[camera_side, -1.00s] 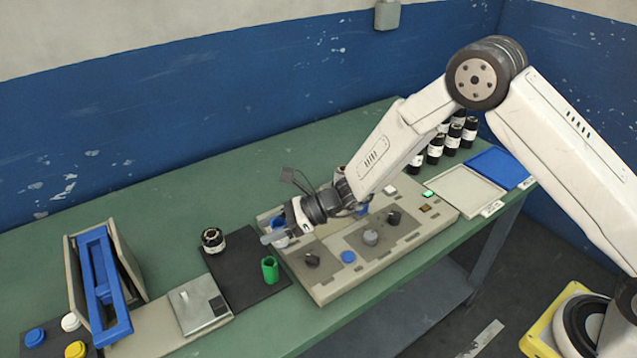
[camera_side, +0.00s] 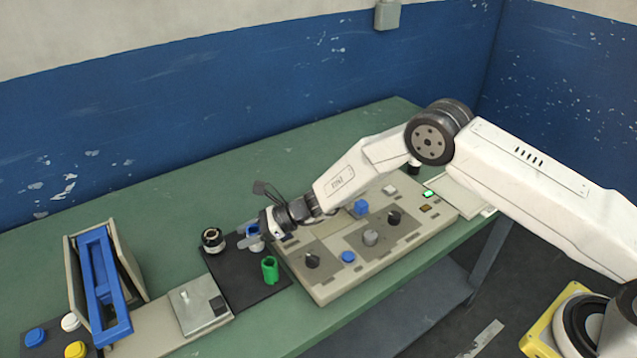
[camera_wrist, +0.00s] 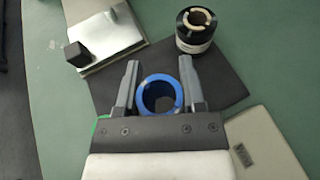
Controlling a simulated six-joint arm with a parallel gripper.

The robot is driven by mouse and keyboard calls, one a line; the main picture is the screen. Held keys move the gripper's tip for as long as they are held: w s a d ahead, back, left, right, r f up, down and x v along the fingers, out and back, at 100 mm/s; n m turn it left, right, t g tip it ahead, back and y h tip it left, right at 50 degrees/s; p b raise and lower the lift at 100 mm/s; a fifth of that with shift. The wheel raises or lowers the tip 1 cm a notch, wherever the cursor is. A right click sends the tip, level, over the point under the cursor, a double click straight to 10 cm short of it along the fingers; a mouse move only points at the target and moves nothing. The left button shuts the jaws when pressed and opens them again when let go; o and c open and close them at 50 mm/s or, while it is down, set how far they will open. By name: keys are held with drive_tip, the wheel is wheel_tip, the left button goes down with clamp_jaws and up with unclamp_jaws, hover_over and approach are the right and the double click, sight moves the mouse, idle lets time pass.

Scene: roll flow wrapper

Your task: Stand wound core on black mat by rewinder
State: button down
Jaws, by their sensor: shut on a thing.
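My gripper (camera_side: 252,238) is shut on a blue core, a hollow ring (camera_wrist: 160,78) seen from above between the fingers in the wrist view. In the side view the core (camera_side: 253,230) shows blue with a paler band, partly hidden by the fingers. It is upright over the right part of the black mat (camera_side: 228,268), which also shows in the wrist view (camera_wrist: 222,85). I cannot tell whether its base touches the mat. A green core (camera_side: 270,270) stands at the mat's front right. The grey machine with knobs (camera_side: 330,285) lies right of the mat.
A black roll with a white label (camera_side: 212,240) stands at the mat's back left corner. A metal plate with a small knob (camera_side: 198,305) and a blue-framed stand (camera_side: 100,280) are further left. A blue block (camera_side: 361,208) sits on the machine. The table behind is clear.

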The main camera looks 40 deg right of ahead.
drive_tip(key=shift+f, duration=0.1)
drive_tip(key=shift+w+a+f, duration=0.1)
drive_tip(key=shift+w+f, duration=0.2)
drive_tip(key=shift+f, duration=1.6)
drive_tip(key=shift+f, duration=0.2)
drive_tip(key=shift+c, duration=1)
unclamp_jaws()
drive_tip(key=shift+r, duration=0.2)
drive_tip(key=shift+s+d+r, duration=0.15)
drive_tip(key=shift+d+r, duration=0.15)
drive_tip(key=shift+d, duration=0.35)
drive_tip(key=v, duration=1)
drive_tip(key=shift+d+r, duration=0.15)
